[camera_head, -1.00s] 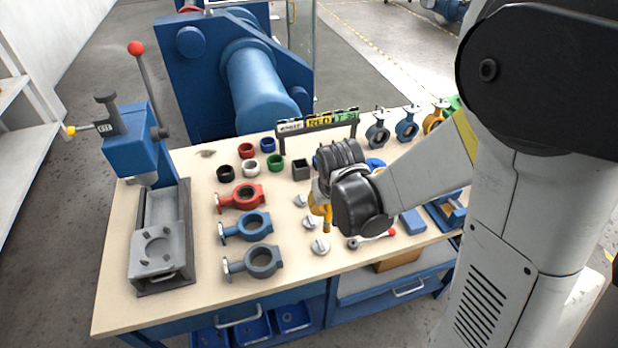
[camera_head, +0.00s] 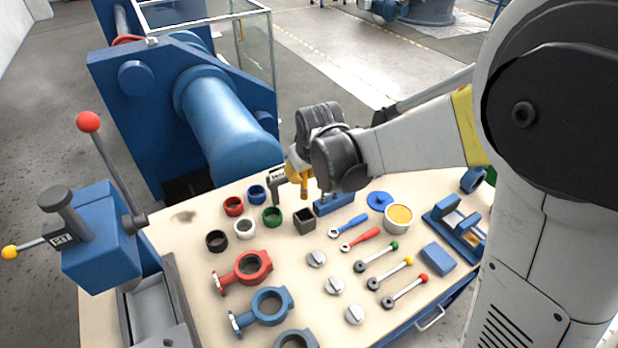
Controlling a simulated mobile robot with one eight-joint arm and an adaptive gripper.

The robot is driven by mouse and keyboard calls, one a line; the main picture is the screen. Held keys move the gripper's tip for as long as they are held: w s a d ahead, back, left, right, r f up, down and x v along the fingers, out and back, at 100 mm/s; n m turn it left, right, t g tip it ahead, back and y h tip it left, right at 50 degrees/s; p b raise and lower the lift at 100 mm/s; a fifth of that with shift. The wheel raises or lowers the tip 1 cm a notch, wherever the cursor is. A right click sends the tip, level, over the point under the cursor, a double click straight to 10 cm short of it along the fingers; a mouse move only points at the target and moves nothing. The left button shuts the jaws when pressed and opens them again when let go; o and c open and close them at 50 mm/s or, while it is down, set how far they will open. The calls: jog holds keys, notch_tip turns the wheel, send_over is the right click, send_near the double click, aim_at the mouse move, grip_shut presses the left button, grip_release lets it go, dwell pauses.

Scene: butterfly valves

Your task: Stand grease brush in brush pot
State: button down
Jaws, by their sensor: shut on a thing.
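My gripper (camera_head: 303,191) is in the head view, above the back middle of the bench, pointing down with its yellow parts showing. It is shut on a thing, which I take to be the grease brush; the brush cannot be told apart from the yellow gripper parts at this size. A small dark square open-topped pot (camera_head: 305,222), which looks like the brush pot, stands on the bench just below and in front of the gripper. The gripper appears apart from it; the exact height gap is not clear.
Red, blue, green, white and black rings (camera_head: 217,241) stand left of the pot. Valve bodies (camera_head: 243,271) lie in front. Wrenches (camera_head: 361,240), levers (camera_head: 384,273) and a tub with yellow contents (camera_head: 398,218) lie right. A blue press (camera_head: 103,237) stands at the left.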

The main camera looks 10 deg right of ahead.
notch_tip(320, 180, down, 11)
jog(key=b, duration=0.8)
dwell(0.4)
jog(key=c, duration=1.3)
grip_release()
jog(key=shift+r, duration=0.1)
jog(key=v, duration=1.2)
